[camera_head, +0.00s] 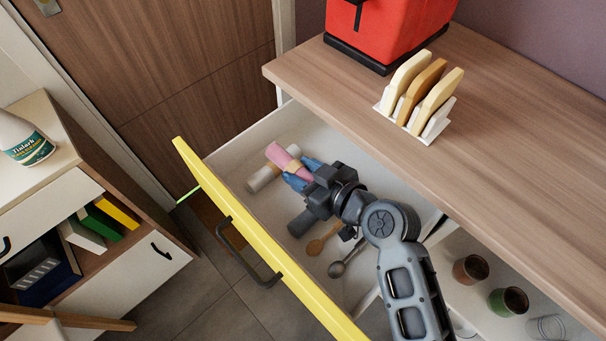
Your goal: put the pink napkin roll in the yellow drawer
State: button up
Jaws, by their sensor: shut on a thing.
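The yellow drawer (243,237) is pulled open below the wooden counter, with its white inside showing. The pink napkin roll (281,157) is over the inside of the drawer, towards its far end. My gripper (297,172) is at the roll, with its blue fingers around the near part of it and a tan band between them. It is shut on the roll. I cannot tell whether the roll touches the drawer bottom. The roll's near end is hidden by the gripper.
In the drawer lie a white roll (262,178), a wooden spoon (318,245) and a metal spoon (340,268). A rack of cutting boards (422,95) and a red appliance (385,30) stand on the counter (520,120). Cups (470,270) stand on a shelf below.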

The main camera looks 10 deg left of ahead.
jog(key=shift+f, duration=0.75)
jog(key=shift+f, duration=0.1)
jog(key=o, duration=1)
jog(key=shift+o, duration=0.2)
jog(key=shift+r, duration=0.2)
jog(key=v, duration=0.7)
jog(key=shift+s+d+r, duration=0.1)
jog(key=shift+s+d, duration=0.05)
jog(key=shift+d, duration=0.05)
